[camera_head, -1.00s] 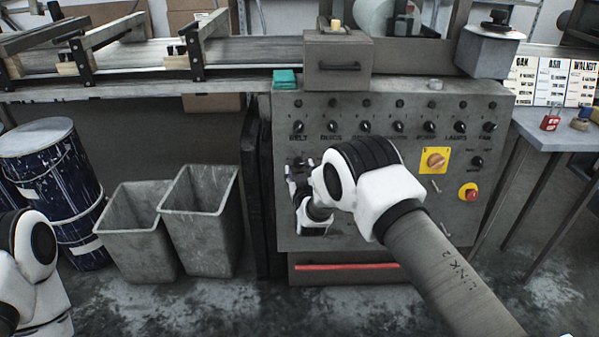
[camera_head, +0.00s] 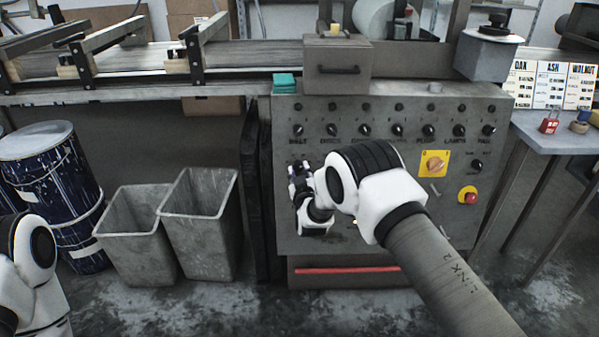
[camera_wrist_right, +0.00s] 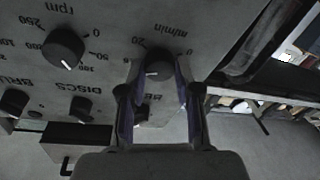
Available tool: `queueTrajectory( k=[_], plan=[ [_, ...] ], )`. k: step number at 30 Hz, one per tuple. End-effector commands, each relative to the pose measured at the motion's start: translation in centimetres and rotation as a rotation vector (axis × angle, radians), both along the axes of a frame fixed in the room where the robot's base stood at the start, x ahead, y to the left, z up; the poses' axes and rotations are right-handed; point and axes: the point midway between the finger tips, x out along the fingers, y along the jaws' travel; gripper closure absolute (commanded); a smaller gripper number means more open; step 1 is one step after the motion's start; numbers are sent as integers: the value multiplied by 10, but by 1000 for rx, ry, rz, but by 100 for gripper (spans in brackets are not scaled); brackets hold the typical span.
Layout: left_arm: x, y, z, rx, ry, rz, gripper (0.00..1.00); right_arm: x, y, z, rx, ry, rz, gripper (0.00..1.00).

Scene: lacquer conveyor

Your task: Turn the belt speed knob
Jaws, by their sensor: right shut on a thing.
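The belt speed knob (camera_wrist_right: 158,66) is a dark round knob on the grey control panel (camera_head: 400,100), with a scale marked m/min around it. It shows in the right wrist view between the fingertips of my right gripper (camera_wrist_right: 156,80). The fingers are shut on it, one on each side. In the head view my right gripper (camera_head: 300,169) is at the panel's left side, below the BELT switch (camera_head: 297,130), and the knob is hidden there. My left arm shows at the left edge, but its gripper is out of view.
An rpm knob (camera_wrist_right: 63,48) sits beside the held knob. A yellow-backed rotary switch (camera_head: 434,163) and a red stop button (camera_head: 469,196) are on the panel's right. Two grey bins (camera_head: 205,225) and a blue drum (camera_head: 50,190) stand left. A side table (camera_head: 550,135) is right.

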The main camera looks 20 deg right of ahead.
Motion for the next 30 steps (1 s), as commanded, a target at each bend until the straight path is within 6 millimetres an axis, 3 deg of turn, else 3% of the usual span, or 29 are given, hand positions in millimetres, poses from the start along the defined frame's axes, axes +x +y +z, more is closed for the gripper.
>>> queueTrajectory(
  k=[30],
  plan=[
    [0, 0, 18, 0, 0, 0, 43, 0, -2, 6, -840, 240, 159, 100]
  ],
)
